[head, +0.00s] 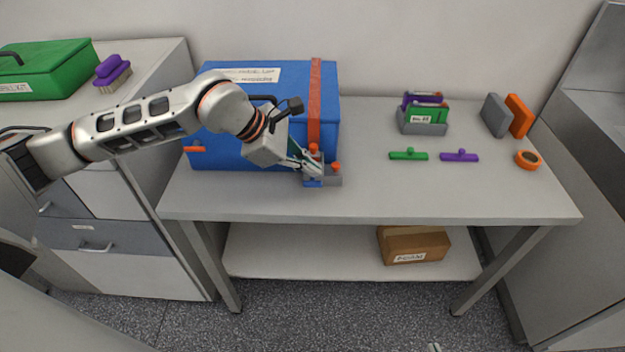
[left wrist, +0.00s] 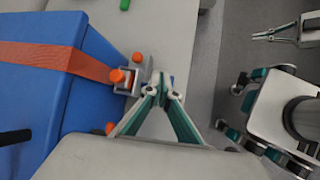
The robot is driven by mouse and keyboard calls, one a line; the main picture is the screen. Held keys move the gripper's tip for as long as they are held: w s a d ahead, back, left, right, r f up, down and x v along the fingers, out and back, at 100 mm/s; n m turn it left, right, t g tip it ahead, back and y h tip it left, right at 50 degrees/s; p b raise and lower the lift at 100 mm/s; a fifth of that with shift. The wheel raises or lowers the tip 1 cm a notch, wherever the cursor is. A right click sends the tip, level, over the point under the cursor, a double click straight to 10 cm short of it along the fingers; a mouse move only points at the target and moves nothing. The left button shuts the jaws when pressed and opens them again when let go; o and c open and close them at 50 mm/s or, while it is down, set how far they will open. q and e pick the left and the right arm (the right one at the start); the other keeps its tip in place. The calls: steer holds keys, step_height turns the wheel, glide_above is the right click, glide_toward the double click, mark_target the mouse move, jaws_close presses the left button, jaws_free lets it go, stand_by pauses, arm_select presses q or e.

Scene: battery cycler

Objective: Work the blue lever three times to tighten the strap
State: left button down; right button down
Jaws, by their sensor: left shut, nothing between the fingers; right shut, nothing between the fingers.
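The blue case (head: 225,150) stands on the bench with an orange strap (head: 315,90) running over its lid and down its front. A small grey tightener with orange knobs (head: 335,166) sits at the strap's lower end. A blue part, apparently the lever (head: 313,183), shows at its base, partly hidden by my left gripper (head: 314,172). In the left wrist view my left gripper (left wrist: 163,88) is shut and empty beside the tightener (left wrist: 128,78); I cannot tell whether it touches the lever. My right gripper (left wrist: 258,36) is shut and empty, away from the bench.
Right of the case on the bench (head: 480,195) are a grey holder (head: 420,128) with coloured pieces, a green bar (head: 408,155), a purple bar (head: 459,156) and an orange ring (head: 528,159). A cardboard box (head: 413,245) sits on the lower shelf. The bench's front middle is clear.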

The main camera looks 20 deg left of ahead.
arm_select(q)
steer(key=shift+r, duration=0.15)
steer(key=r+p, duration=0.1)
steer(key=r, duration=0.1)
steer(key=w+r+p, duration=0.1)
steer(key=r, duration=0.1)
steer(key=shift+w+a+r, duration=0.1)
steer(key=shift+a+r, duration=0.05)
steer(key=shift+r, duration=0.15)
stand_by(0.7)
